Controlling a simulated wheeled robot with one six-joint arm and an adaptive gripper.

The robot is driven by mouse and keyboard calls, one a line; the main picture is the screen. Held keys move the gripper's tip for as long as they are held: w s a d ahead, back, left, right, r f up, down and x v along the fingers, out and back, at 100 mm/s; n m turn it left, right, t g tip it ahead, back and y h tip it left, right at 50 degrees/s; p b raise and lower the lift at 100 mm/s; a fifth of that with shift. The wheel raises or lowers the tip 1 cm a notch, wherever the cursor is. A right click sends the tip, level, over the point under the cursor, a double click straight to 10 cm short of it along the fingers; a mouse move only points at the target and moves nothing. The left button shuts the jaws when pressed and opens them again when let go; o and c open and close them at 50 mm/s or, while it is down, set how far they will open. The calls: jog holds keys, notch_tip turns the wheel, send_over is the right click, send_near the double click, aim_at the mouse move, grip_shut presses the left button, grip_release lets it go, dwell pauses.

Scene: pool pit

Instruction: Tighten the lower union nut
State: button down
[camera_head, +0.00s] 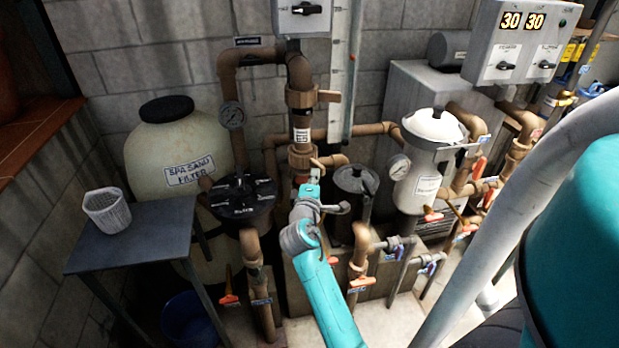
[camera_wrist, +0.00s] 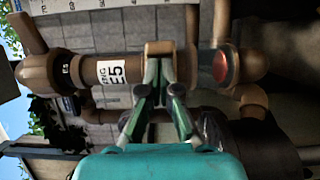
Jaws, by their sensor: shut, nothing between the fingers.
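The lower union nut (camera_head: 301,157) is a brown collar on the upright brown pipe, below a white label (camera_head: 301,135). In the wrist view the pipe runs sideways and the nut (camera_wrist: 159,47) is near the middle, to the right of the large label (camera_wrist: 112,72). My gripper (camera_head: 314,178) reaches up to the nut from below. Its fingertips (camera_wrist: 160,72) are shut, close together right at the nut's near side; nothing is held. Whether they touch it I cannot tell. The upper union nut (camera_head: 300,96) has a lug pointing right.
A black-lidded pump pot (camera_head: 243,197) and sand filter (camera_head: 178,147) stand left. A white-lidded canister (camera_head: 433,128) and grey lidded pot (camera_head: 355,180) stand right. A table (camera_head: 135,243) with a basket (camera_head: 107,210) is at left. Pipes and valves crowd the front.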

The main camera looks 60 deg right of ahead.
jog(key=shift+n+t, duration=0.3)
jog(key=shift+t, duration=0.2)
jog(key=shift+s+d, duration=0.65)
jog(key=shift+d, duration=0.3)
jog(key=shift+s+d, duration=0.6)
jog(key=shift+d, duration=0.35)
